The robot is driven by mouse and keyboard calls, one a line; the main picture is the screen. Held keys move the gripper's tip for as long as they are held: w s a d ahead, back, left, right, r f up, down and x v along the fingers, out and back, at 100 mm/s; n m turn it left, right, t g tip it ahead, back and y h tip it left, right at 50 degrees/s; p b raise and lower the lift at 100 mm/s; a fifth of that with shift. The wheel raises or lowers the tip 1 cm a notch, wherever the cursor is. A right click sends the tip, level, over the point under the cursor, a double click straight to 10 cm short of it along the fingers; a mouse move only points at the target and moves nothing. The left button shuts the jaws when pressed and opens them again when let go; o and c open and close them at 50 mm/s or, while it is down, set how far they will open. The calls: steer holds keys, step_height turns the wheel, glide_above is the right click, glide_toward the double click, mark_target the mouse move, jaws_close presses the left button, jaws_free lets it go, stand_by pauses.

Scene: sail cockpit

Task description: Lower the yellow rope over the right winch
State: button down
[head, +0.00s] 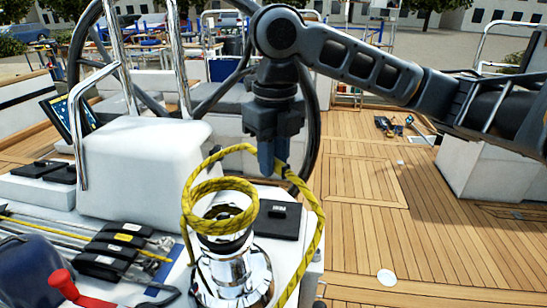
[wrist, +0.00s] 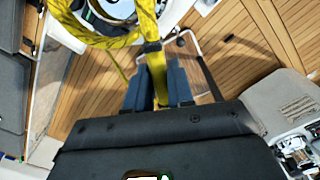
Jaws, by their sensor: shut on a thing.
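The yellow rope (head: 188,200) forms a coil around the upper part of the chrome winch (head: 235,275) in the head view. My gripper (head: 272,168) points down, above and slightly right of the winch, shut on the rope. One strand runs from my gripper left to the coil; another hangs down right of the winch. In the wrist view, the rope (wrist: 147,25) passes between the fingers of my gripper (wrist: 160,88). Part of the winch (wrist: 112,8) shows at the top edge there. The coil hides much of the winch top, so its exact seating is unclear.
A white console (head: 145,165) stands left of the winch, with black rope clutches (head: 110,250) and a red handle (head: 75,290) nearby. A steering wheel (head: 312,140) stands behind my gripper. The teak deck (head: 365,230) to the right is mostly clear.

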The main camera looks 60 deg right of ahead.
stand_by(0.3)
steer(key=shift+f+b, duration=2.1)
steer(key=shift+f, duration=0.4)
steer(key=shift+f+b, duration=2.5)
steer(key=shift+f, duration=0.45)
step_height(320, 180, down, 8)
steer(key=b, duration=0.7)
steer(key=shift+f, duration=0.25)
steer(key=shift+a, duration=0.15)
